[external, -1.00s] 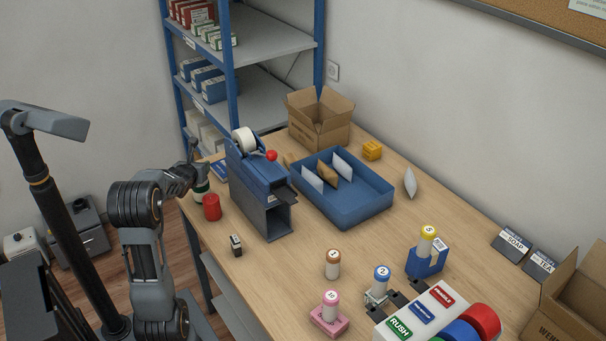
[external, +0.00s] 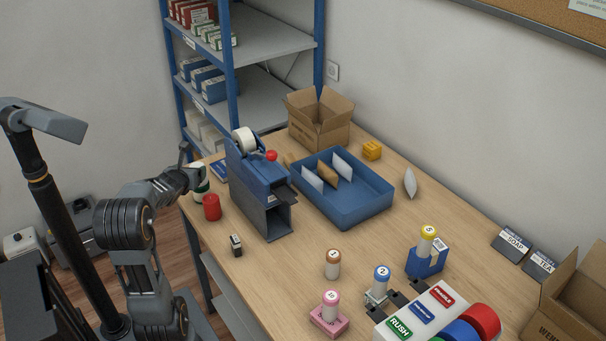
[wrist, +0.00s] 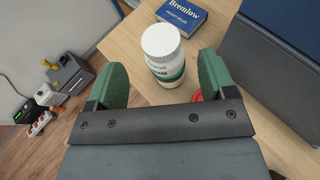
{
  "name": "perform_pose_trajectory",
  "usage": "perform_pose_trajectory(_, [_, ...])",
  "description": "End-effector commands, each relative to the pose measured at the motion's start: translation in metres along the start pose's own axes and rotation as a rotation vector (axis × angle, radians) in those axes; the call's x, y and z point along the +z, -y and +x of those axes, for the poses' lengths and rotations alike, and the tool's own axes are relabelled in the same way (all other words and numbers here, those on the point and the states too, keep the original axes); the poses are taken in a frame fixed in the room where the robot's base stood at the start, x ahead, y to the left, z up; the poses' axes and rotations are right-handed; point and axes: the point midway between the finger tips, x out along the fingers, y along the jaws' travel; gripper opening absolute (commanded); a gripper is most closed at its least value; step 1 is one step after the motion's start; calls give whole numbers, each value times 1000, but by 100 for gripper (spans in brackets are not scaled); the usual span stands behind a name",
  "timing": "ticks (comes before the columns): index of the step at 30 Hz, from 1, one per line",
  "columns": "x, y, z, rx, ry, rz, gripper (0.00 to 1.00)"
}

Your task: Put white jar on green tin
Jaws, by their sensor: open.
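In the external view the jar (external: 202,190) is at the counter's left edge, partly covered by my gripper (external: 190,168).
A red can (external: 212,207) stands just in front of the jar; its red edge shows below my right finger. A blue Bremlow box (wrist: 182,16) lies behind the jar. The blue tape dispenser stand (external: 262,190) rises close on the right. The counter edge is at left.

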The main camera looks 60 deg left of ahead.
Motion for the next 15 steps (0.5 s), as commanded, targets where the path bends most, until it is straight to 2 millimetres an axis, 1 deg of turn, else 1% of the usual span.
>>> perform_pose_trajectory(1, [3, 0, -10, 1, 3, 1, 77])
perform_pose_trajectory(6, [2, 0, -34, 2, 1, 0, 77])
perform_pose_trajectory(10, [1, 0, -44, 1, 0, 0, 77])
perform_pose_trajectory(15, [0, 0, -49, 0, -1, -1, 77])
